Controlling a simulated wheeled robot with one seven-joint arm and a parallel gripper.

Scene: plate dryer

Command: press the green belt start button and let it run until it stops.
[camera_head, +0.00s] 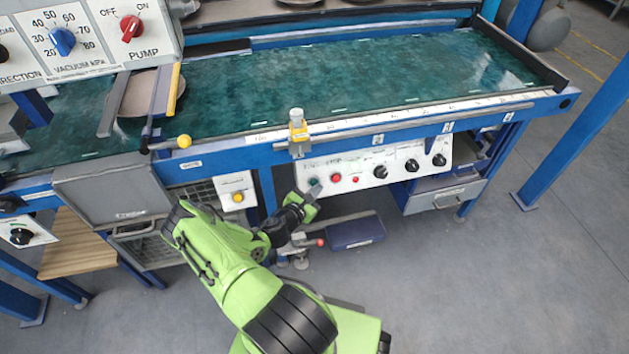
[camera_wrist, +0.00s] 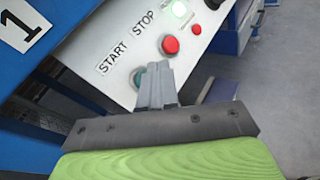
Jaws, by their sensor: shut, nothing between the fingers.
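The green start button (camera_wrist: 138,77) is on the white control panel (camera_head: 375,164) below the belt, under the START label (camera_wrist: 112,58). Part of it is hidden behind my fingertips in the wrist view. My gripper (camera_wrist: 158,73) is shut and empty, its fingertips right at the green button; I cannot tell whether they touch it or how far it is pressed. In the head view my gripper (camera_head: 316,188) reaches up to the panel's left end. The red stop button (camera_wrist: 170,44) is beside the green one. The green belt (camera_head: 350,75) lies above the panel.
A lit lamp (camera_wrist: 180,10) and a smaller red button (camera_wrist: 196,28) are further along the panel, with several black knobs (camera_head: 412,165). A round plate (camera_head: 138,96) lies at the belt's left.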

